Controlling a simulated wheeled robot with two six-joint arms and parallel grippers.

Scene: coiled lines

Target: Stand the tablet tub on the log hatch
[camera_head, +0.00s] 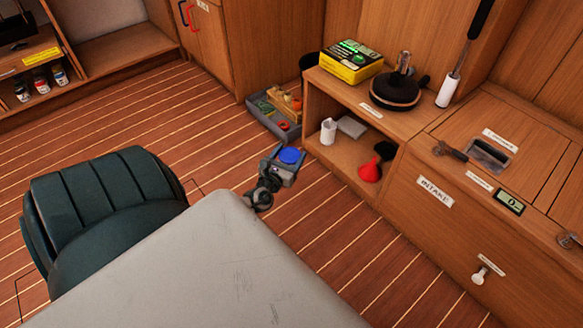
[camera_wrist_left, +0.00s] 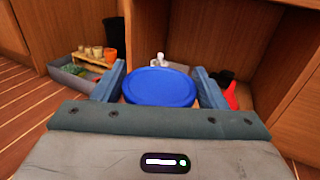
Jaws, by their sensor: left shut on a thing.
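The tub with a round blue lid (camera_head: 291,155) is held in my left gripper (camera_head: 284,165), above the floor and left of the open shelf. In the left wrist view the blue lid (camera_wrist_left: 160,86) faces the camera between the two jaw pads, lid upright; the tub's body is mostly hidden below it. A wooden counter at the right has a flat top with a recessed handle (camera_head: 488,154) and small labels too blurred to read, so I cannot tell which panel is the log hatch. My right gripper is not in view.
The shelf holds a yellow-green box (camera_head: 351,62), a dark round-based object (camera_head: 395,91) and, below, a red funnel (camera_head: 371,168). A grey tray of small items (camera_head: 273,115) lies on the floor. A wrench-like tool (camera_head: 450,150) and small display (camera_head: 509,201) occupy the counter. A dark green seat (camera_head: 105,205) stands left.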

